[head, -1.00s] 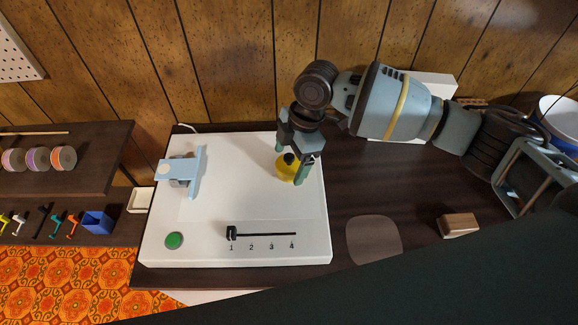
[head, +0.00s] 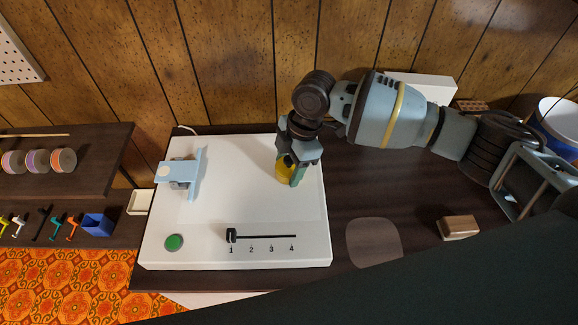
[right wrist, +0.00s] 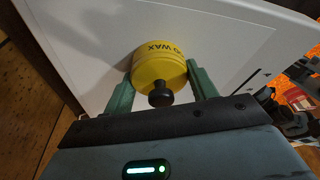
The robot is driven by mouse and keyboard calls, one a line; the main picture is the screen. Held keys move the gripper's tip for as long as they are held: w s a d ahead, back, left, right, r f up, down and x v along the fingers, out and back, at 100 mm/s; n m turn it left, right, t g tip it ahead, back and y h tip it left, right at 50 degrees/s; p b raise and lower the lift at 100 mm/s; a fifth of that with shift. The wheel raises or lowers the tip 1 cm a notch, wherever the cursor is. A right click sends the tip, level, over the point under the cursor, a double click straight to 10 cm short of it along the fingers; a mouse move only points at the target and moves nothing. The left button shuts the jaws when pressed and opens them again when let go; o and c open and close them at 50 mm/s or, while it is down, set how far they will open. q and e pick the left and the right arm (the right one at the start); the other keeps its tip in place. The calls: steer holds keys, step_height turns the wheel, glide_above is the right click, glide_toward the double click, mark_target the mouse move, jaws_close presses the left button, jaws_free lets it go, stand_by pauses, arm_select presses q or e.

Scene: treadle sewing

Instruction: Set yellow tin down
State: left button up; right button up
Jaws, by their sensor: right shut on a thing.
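The yellow tin (head: 284,172) is at the upper right of the white sewing machine bed (head: 230,205) in the head view. My right gripper (head: 290,172) is shut on it from above, with green fingers on either side, and hides much of it. In the right wrist view the tin (right wrist: 158,66) sits between the fingertips of the gripper (right wrist: 161,76), with wax lettering on its side and a black knob towards the camera. The white surface is close behind it. I cannot tell whether the tin touches that surface. My left gripper is not in view.
A light blue machine part (head: 184,172) stands to the left on the bed. A green button (head: 174,242) and a black slider (head: 232,235) are at the front. A wooden block (head: 459,227) lies at right. The bed's middle is clear.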

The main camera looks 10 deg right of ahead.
mark_target(287, 159)
steer(key=shift+r, duration=0.1)
steer(key=shift+r, duration=0.55)
step_height(287, 159, up, 2)
steer(key=shift+r, duration=0.15)
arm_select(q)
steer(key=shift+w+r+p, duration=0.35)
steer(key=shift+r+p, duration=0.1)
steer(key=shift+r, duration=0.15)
arm_select(e)
steer(key=s+d, duration=0.3)
steer(key=s, duration=0.4)
steer(key=s+d+r, duration=0.1)
steer(key=s+d, duration=0.1)
steer(key=s, duration=0.6)
steer(key=shift+d+r, duration=0.2)
steer(key=shift+d, duration=0.2)
steer(key=shift+f, duration=0.1)
